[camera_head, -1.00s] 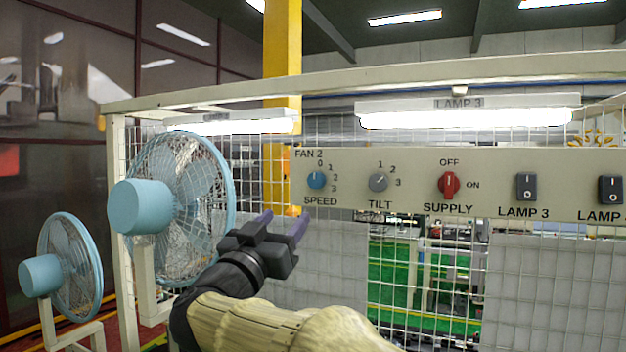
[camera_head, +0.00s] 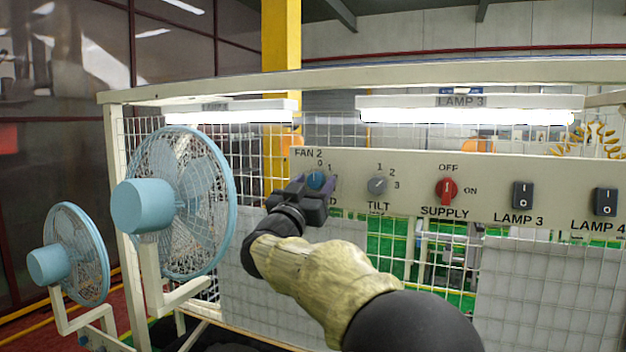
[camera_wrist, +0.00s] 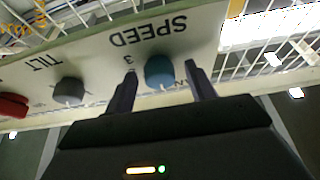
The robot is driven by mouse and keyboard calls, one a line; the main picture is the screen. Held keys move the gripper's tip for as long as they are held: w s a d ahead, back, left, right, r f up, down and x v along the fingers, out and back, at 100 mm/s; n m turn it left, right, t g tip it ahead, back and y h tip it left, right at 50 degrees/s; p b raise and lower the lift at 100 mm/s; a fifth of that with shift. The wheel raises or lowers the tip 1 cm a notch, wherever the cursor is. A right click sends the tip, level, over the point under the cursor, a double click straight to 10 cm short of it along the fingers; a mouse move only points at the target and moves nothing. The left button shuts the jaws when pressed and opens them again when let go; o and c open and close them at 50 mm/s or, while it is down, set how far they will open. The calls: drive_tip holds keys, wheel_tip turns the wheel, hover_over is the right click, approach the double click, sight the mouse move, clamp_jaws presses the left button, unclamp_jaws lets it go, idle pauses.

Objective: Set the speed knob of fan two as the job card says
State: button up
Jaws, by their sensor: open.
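The blue speed knob (camera_head: 315,180) of fan two sits at the left end of the panel, under the label FAN 2. My gripper (camera_head: 318,186) is in front of it and covers its lower scale and most of the word SPEED. In the wrist view the blue knob (camera_wrist: 159,71) lies between the two open fingers of my gripper (camera_wrist: 160,82), with gaps on both sides. I cannot tell which number the knob's pointer is on. Fan two's identity among the two blue fans is not marked. No job card is legible in view.
To the right on the panel (camera_head: 410,204) are the grey TILT knob (camera_head: 377,185), the red SUPPLY switch (camera_head: 446,188) and the rocker switches LAMP 3 (camera_head: 523,195) and LAMP 4 (camera_head: 605,201). A large blue fan (camera_head: 185,205) stands left of my arm, with a smaller fan (camera_head: 75,255) beyond.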

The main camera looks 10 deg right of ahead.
drive_tip(key=c, duration=1)
drive_tip(key=shift+o, duration=0.2)
drive_tip(key=shift+m+b, duration=0.35)
drive_tip(key=shift+m, duration=0.15)
drive_tip(key=m+g+h+b, duration=0.1)
drive_tip(key=m, duration=0.1)
drive_tip(key=m+g+h, duration=0.1)
drive_tip(key=m, duration=0.1)
drive_tip(key=shift+a+f+m+b, duration=0.1)
drive_tip(key=shift+a+m+b, duration=0.05)
drive_tip(key=shift+m+b, duration=0.25)
drive_tip(key=shift+m+g+h+b, duration=0.3)
drive_tip(key=shift+m+g, duration=0.4)
drive_tip(key=shift+m, duration=0.65)
drive_tip(key=shift+m+g+h+b, duration=0.1)
drive_tip(key=shift+m+g+h, duration=0.45)
drive_tip(key=shift+m, duration=0.8)
drive_tip(key=shift+w, duration=0.1)
drive_tip(key=o, duration=1)
drive_tip(key=shift+c, duration=0.2)
